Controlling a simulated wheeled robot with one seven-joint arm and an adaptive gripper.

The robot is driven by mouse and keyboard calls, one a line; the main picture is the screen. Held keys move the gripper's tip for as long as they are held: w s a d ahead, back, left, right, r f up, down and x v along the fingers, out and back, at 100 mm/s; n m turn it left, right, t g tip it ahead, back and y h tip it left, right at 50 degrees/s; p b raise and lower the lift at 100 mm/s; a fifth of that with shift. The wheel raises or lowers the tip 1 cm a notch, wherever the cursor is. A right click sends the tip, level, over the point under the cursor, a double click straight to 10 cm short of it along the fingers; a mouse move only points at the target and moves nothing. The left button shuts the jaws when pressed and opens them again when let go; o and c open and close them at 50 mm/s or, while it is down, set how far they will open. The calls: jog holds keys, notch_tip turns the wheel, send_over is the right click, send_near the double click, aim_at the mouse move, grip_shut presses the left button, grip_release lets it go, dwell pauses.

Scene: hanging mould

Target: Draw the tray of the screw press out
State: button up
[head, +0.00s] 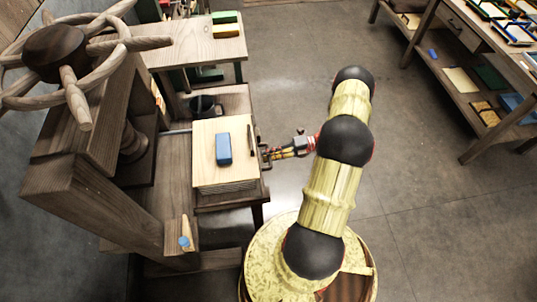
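The wooden screw press (95,190) stands at the left, with a spoked wheel (60,55) on top. A pale, flat, squarish board or stack (208,170) lies at its right side, partly beyond the press frame; I cannot tell whether it is the tray itself or lies on it. A blue block (223,149) and a thin dark strip rest on top. A dark handle-like piece (266,164) shows at its right edge. My gripper (268,154) reaches in from the right and is at this piece. Its fingers are too small to tell if they are closed on it.
A small wooden table (205,50) with green and yellow blocks stands behind. A dark bucket (204,106) stands on a shelf behind the pale stack. A bench with trays (470,45) is at the far right. The floor (430,210) right of my arm is clear.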

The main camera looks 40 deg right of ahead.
jog(key=v, duration=1.2)
jog(key=shift+f, duration=0.1)
